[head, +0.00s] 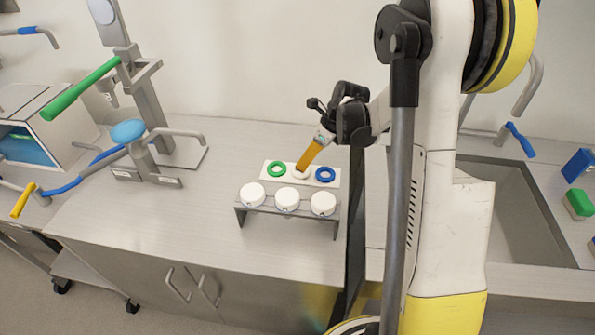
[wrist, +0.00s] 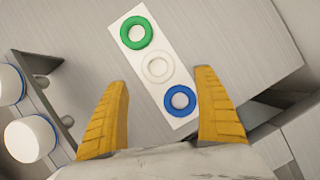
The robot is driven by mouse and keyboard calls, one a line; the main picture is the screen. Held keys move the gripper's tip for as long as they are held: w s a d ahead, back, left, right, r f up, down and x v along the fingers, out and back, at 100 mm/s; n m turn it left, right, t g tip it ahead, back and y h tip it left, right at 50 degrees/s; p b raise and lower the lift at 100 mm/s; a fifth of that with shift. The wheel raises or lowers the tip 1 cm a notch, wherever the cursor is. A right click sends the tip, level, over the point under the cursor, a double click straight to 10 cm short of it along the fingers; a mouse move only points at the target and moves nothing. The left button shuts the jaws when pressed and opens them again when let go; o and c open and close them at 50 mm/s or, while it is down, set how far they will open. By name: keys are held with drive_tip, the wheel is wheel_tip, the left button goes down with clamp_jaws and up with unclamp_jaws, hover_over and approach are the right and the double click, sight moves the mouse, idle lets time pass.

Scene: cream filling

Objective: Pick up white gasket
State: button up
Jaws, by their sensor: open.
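The white gasket (wrist: 145,67) is a ring lying in the middle of a white plate (wrist: 127,18), between a green gasket (wrist: 126,36) and a blue gasket (wrist: 168,101). In the head view the white gasket (head: 300,174) is partly hidden behind my gripper's fingers. My gripper (head: 301,168) is above the plate, its yellow fingers pointing down towards the white gasket. The blue gasket appears nearer the fingers there than the white one.
A metal rack (head: 240,212) with white round-capped jars (head: 252,194) stands just in front of the plate. A metal device with a green handle (head: 80,90) stands at left on the counter (head: 150,225). A sink (head: 520,215) is at right. The counter left of the rack is clear.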

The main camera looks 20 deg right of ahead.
sight(300, 173)
drive_tip(key=x, duration=0.2)
drive_tip(key=shift+w+a+f+b, duration=0.1)
drive_tip(key=shift+w+f+b, duration=0.05)
drive_tip(key=shift+f+b, duration=0.2)
drive_tip(key=b+x, duration=0.1)
drive_tip(key=x, duration=0.1)
drive_tip(key=b+x, duration=0.1)
drive_tip(key=x, duration=0.2)
drive_tip(key=shift+s+f, duration=0.1)
drive_tip(key=shift+s, duration=0.15)
drive_tip(key=c, duration=1.1)
